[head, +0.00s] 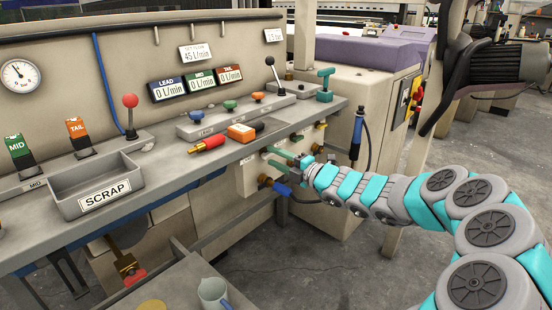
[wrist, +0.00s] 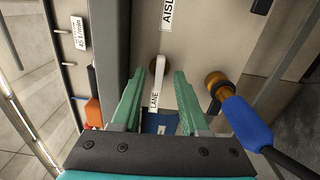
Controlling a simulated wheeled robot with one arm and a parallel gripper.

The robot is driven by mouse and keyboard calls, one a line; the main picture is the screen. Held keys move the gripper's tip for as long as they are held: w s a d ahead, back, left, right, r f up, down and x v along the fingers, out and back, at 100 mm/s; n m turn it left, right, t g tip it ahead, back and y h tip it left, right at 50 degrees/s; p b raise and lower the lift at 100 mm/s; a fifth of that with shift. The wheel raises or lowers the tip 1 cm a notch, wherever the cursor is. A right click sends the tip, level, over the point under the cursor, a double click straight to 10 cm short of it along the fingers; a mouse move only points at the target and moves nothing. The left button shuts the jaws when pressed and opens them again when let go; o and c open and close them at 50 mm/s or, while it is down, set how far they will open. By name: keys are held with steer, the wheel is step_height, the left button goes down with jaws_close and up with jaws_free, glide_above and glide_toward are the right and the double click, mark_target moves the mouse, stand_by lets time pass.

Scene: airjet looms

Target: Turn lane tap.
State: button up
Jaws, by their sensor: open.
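The lane tap (wrist: 161,72) shows in the wrist view as a pale lever just beyond my fingertips, near the left one. I cannot tell whether a fingertip touches the lever. In the head view my gripper (head: 276,157) reaches left toward the valve panel (head: 247,180) under the bench's front edge. The tap itself is hard to make out there.
A brass fitting with a blue hose end (wrist: 245,122) is close to the right finger. The bench edge (wrist: 108,60) runs along the left of the wrist view.

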steer(key=shift+v, duration=3)
steer(key=shift+d, duration=0.1)
steer(key=v, duration=0.8)
steer(key=s+a+r+n+g+y, duration=0.15)
steer(key=s+a+n+g, duration=0.35)
steer(key=s+a+n, duration=0.55)
steer(key=s+a+f+n+g+h, duration=0.1)
steer(key=s+f+n+g+h, duration=0.15)
steer(key=s+n, duration=0.45)
steer(key=s+f+n+g+h, duration=0.1)
steer(key=s+n+g, duration=0.2)
steer(key=s+n, duration=0.45)
steer(key=s+d+f+n+g+h, duration=0.2)
steer(key=s+d+f+n+h, duration=0.4)
steer(key=s+n, duration=0.4)
steer(key=s+d+n+h, duration=0.3)
steer(key=s+d+n, duration=0.1)
steer(key=d, duration=0.3)
steer(key=s+d+f+n+h, duration=0.1)
steer(key=s+d+n+h, duration=0.2)
steer(key=d, duration=0.4)
steer(key=shift+s+d+f+n, duration=0.35)
steer(key=shift+s+n, duration=0.15)
steer(key=shift+s, duration=0.1)
